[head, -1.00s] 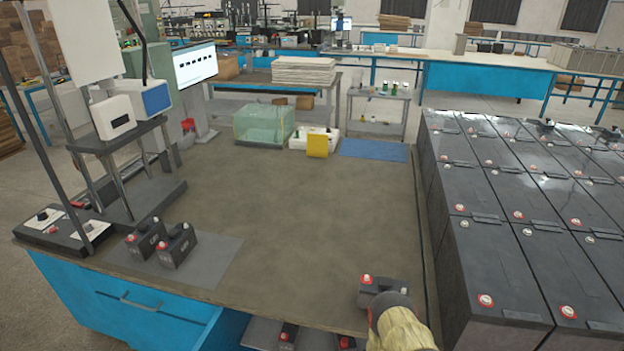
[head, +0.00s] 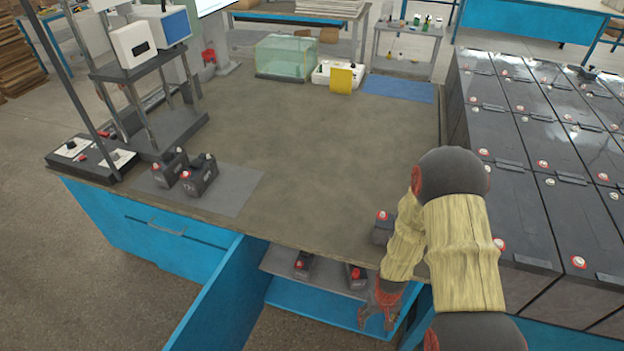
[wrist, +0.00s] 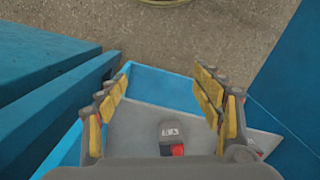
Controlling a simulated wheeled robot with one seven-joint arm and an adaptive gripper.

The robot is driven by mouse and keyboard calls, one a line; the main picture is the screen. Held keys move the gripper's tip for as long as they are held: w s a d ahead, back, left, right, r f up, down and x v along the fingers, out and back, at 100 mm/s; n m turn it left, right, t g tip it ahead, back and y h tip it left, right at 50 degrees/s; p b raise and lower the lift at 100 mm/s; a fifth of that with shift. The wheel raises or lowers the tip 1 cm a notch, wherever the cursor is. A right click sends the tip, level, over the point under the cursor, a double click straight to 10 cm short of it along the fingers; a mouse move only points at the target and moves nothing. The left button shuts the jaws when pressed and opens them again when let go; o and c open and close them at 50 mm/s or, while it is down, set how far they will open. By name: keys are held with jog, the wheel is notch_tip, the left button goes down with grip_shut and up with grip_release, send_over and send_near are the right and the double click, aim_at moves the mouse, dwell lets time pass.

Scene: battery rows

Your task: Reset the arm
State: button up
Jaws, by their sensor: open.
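My arm reaches down in front of the bench's right front edge. My gripper (head: 376,318) hangs at the open cabinet, below the bench top. In the wrist view my gripper (wrist: 161,75) has its yellow-padded fingers spread with nothing between them. A small black battery with a red terminal (wrist: 171,134) lies on the grey shelf (wrist: 135,125) below them. In the head view two small batteries (head: 304,264) (head: 355,276) sit on that shelf. Another small battery (head: 383,227) stands on the bench near the front edge, partly hidden by my arm.
Two small batteries (head: 171,168) (head: 200,175) stand on a grey mat (head: 240,186) at the bench's left. The open blue cabinet door (head: 222,300) juts forward. Large battery rows (head: 515,205) fill the right. A glass tank (head: 286,57) is at the back. The bench middle is clear.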

jog(key=s+r+t, duration=0.2)
jog(key=s+r, duration=0.2)
jog(key=r, duration=1.3)
jog(key=s+a+r+t+p, duration=0.1)
jog(key=s+r, duration=0.3)
jog(key=r, duration=1.4)
jog(key=s+a+r+t+p, duration=0.1)
jog(key=s+r+t, duration=0.2)
jog(key=r, duration=1.4)
jog(key=shift+s+r, duration=0.35)
jog(key=shift+s, duration=0.15)
jog(key=shift+c, duration=1)
